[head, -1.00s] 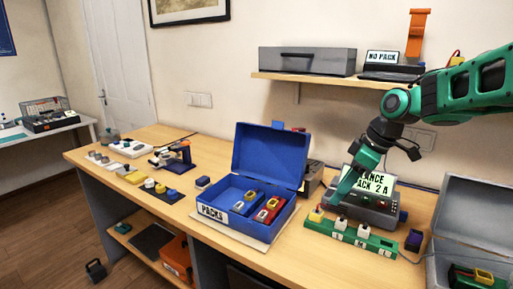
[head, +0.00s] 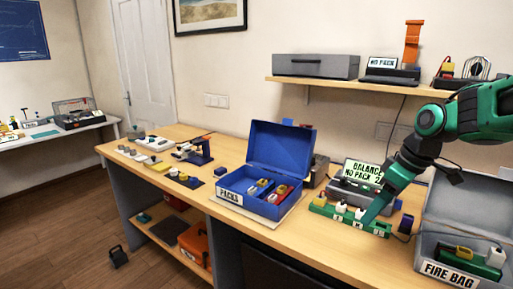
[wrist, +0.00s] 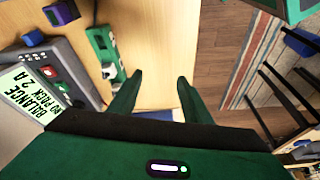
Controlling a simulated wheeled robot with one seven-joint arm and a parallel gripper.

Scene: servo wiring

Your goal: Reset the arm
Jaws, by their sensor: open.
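My gripper (head: 368,222) reaches down at the green rack (head: 321,207) on the bench; whether it touches the rack is unclear. In the wrist view, its two green fingers (wrist: 157,88) are spread apart with nothing between them. The rack also shows at the upper left of the wrist view (wrist: 101,45), outside the fingers. My green arm (head: 480,115) comes in from the right. Behind the rack stands the grey charger (head: 345,187), its screen (head: 362,172) reading "BALANCE NO PACK 2 A".
A blue open case (head: 280,150) labelled PACKS holds several packs, left of the rack. A grey open case (head: 470,215) labelled FIRE BAG, with a green item inside, stands close on the right. A shelf (head: 375,87) hangs above. Bare bench (head: 300,235) lies in front.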

